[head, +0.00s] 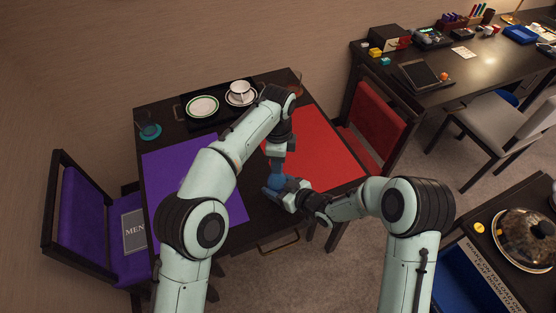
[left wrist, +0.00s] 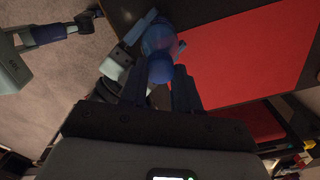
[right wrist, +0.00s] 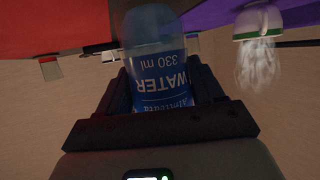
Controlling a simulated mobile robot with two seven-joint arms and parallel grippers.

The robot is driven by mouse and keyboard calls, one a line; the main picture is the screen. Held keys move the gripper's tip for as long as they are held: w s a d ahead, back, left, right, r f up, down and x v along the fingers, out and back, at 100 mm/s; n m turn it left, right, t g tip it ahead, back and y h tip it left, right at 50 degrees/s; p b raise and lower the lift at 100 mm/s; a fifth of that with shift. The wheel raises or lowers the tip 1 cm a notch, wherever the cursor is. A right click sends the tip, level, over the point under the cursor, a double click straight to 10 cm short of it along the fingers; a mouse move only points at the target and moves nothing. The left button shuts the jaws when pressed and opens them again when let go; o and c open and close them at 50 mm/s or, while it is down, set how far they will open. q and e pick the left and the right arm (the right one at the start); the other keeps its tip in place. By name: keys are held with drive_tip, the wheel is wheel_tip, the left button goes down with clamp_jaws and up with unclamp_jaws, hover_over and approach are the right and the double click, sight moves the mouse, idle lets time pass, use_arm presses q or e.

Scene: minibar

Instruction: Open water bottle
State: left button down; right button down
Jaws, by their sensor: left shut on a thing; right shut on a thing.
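The blue water bottle (head: 277,182) is held between my two grippers above the table's front edge, between the purple and red mats. My right gripper (right wrist: 162,88) is shut around the bottle's body; its label (right wrist: 163,82) reads "WATER 330 ml", upside down in the right wrist view. My left gripper (left wrist: 159,80) comes from above and is shut on the blue cap (left wrist: 160,68). The clear blue bottle body (left wrist: 158,38) shows beyond the cap. In the head view the grippers hide much of the bottle, and I cannot tell whether the cap is loose.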

use_arm(q)
drive_tip(key=n, duration=0.7)
drive_tip(key=shift+w+d+r, duration=0.1)
drive_tip(key=shift+d+r, duration=0.05)
drive_tip(key=n, duration=0.4)
drive_tip(key=shift+n, duration=0.4)
drive_tip(key=n, duration=0.4)
drive_tip(key=shift+n, duration=0.4)
drive_tip(key=n, duration=0.6)
drive_tip(key=shift+a+n, duration=0.25)
drive_tip(key=shift+n, duration=0.15)
drive_tip(key=n, duration=0.4)
drive_tip(key=shift+n, duration=0.3)
drive_tip(key=n, duration=0.3)
drive_tip(key=shift+n, duration=0.4)
drive_tip(key=c, duration=0.8)
unclamp_jaws()
drive_tip(key=shift+a, duration=0.1)
